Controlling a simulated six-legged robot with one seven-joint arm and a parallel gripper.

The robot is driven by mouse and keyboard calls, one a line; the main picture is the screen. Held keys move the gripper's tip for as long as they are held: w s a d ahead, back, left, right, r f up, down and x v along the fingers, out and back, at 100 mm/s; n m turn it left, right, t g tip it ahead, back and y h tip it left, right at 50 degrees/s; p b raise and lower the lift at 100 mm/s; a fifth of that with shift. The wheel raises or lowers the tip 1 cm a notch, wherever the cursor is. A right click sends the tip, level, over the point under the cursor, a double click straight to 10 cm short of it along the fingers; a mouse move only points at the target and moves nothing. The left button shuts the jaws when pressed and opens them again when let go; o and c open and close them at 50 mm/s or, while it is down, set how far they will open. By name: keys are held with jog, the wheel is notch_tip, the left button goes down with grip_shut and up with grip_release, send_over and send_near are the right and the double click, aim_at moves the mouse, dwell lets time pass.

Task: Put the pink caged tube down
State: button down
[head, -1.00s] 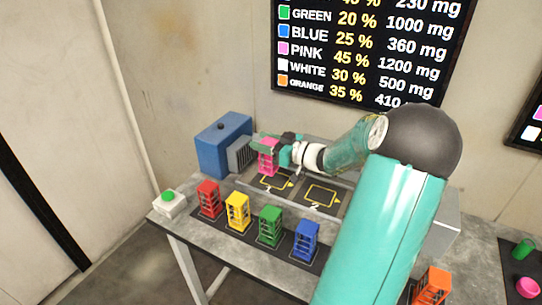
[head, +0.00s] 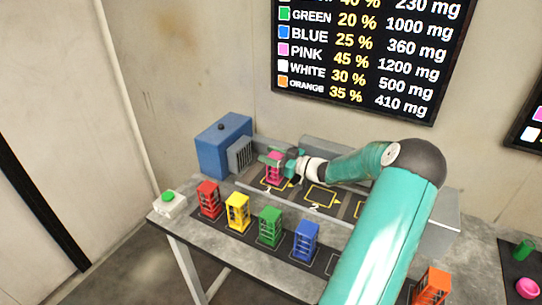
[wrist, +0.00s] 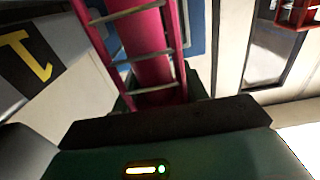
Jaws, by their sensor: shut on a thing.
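The pink caged tube (head: 273,170) is upright in the head view, at the yellow-outlined spot marked 1 (head: 268,187) on the back platform. My gripper (head: 280,160) is shut on it from the right, near its upper part. In the wrist view the pink cage (wrist: 145,50) stands close in front of the gripper, with its bars crossing a pink tube. I cannot tell whether its base touches the platform.
A blue machine (head: 224,142) stands left of spot 1. Spot 2 (head: 321,196) is empty. Red (head: 208,199), yellow (head: 237,211), green (head: 270,226) and blue (head: 305,240) caged tubes line the front. A green-button box (head: 169,203) sits at the left corner.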

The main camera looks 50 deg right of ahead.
jog(key=shift+f, duration=0.15)
jog(key=c, duration=0.8)
grip_release()
jog(key=shift+o, duration=0.2)
